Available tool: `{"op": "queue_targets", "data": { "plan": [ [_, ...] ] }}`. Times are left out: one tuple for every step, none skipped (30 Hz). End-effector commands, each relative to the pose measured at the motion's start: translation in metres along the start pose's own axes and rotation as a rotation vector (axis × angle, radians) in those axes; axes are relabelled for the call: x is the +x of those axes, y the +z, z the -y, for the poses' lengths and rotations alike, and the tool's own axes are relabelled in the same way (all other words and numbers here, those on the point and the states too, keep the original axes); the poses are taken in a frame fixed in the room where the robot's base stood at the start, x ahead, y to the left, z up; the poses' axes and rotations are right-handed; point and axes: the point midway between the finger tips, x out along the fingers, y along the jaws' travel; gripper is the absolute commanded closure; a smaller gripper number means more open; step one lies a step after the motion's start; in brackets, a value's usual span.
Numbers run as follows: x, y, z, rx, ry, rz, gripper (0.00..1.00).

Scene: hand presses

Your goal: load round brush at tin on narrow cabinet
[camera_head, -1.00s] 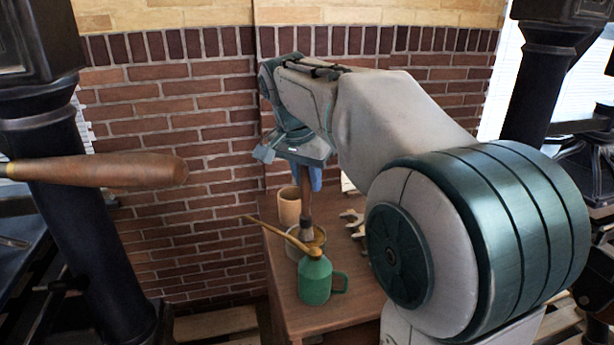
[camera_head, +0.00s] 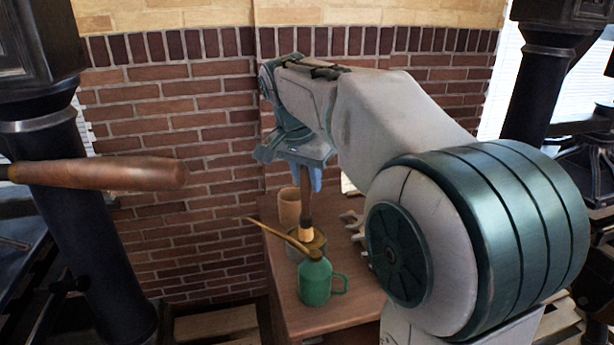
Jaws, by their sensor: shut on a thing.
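My gripper (camera_head: 308,178) points down over the narrow cabinet (camera_head: 340,317). It is shut on the round brush (camera_head: 306,212), held upright by its dark wooden handle. The tin stands behind the green oil can and is partly covered by the can's spout. The fingertips are small and partly hidden by my wrist.
A green oil can (camera_head: 315,284) with a long brass spout stands just in front of the tin. A tan cup (camera_head: 289,208) stands behind it. Grey metal tools (camera_head: 356,226) lie to the right. A wooden press handle (camera_head: 100,175) juts in at the left.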

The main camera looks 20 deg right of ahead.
Motion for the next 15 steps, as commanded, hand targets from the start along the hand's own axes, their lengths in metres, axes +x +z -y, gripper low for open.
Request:
{"op": "queue_targets", "data": {
  "plan": [
    [-0.007, -0.002, 0.000, 0.000, -0.001, -0.001, 0.99],
    [-0.010, -0.003, 0.000, 0.000, -0.001, -0.001, 0.99],
    [-0.014, -0.004, 0.000, 0.000, -0.002, -0.001, 0.99],
    [-0.016, -0.005, 0.000, 0.000, -0.002, -0.002, 0.99],
    [-0.019, -0.006, 0.000, 0.000, -0.002, -0.002, 0.99],
    [-0.022, -0.007, 0.000, 0.000, -0.002, -0.002, 0.99],
    [-0.024, -0.008, 0.000, 0.000, -0.002, -0.002, 0.99],
    [-0.026, -0.008, 0.000, 0.000, -0.002, -0.002, 0.99],
    [-0.030, -0.009, 0.000, 0.000, -0.002, -0.002, 0.99],
    [-0.032, -0.010, 0.000, 0.000, -0.002, -0.002, 0.99],
    [-0.034, -0.011, 0.000, 0.000, -0.002, -0.002, 0.99],
    [-0.037, -0.012, 0.000, 0.000, -0.002, -0.002, 0.99],
    [-0.040, -0.012, 0.000, 0.000, -0.002, -0.002, 0.99],
    [-0.042, -0.013, 0.000, 0.000, -0.003, -0.002, 0.99],
    [-0.045, -0.014, 0.000, 0.000, -0.003, -0.003, 0.99]
  ]
}}
